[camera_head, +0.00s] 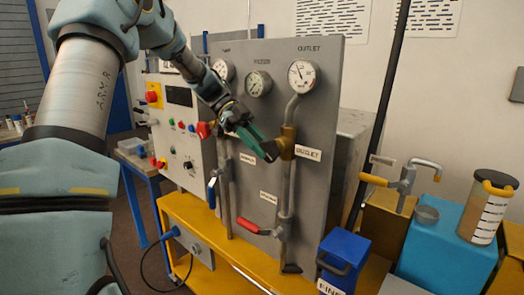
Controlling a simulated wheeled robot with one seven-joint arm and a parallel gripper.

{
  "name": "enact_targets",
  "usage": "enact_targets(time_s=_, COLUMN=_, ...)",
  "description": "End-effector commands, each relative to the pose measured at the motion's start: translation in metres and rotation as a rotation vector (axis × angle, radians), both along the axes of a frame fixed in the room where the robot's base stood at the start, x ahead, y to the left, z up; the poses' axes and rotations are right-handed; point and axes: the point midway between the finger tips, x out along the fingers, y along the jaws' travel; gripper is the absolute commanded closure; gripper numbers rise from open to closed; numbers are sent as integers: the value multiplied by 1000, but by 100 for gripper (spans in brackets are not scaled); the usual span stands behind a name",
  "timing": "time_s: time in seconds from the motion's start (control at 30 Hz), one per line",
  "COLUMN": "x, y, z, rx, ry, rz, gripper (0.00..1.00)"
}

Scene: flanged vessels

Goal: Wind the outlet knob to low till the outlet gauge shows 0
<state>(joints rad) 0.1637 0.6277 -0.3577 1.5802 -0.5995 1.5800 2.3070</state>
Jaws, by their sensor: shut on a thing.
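The outlet gauge (301,75) is the right one of three round dials at the top of the grey panel (325,130). Its needle points up and to the left; the figures are too small to read. A pipe runs down from it to a brass regulator body (288,139), beside a white OUTLET label (308,153). My gripper (268,150), with dark green fingers, reaches in from the left and is shut at the front of the brass body. The outlet knob is hidden behind the fingers, so its turn cannot be seen.
A red-handled lever (250,227) and a blue-handled lever (212,188) sit lower on the pipes. A control box (180,125) with a red button stands left. A blue bin (343,262), a teal box (450,250) and a measuring jar (487,208) stand right.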

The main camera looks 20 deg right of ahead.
Motion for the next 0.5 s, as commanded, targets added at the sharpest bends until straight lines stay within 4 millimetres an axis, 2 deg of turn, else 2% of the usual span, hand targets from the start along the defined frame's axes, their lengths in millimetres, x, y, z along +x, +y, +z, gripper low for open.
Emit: enact_targets(time_s=0.5, x=0, y=0, z=-4, rx=-67, ry=123, rz=0, gripper=100)
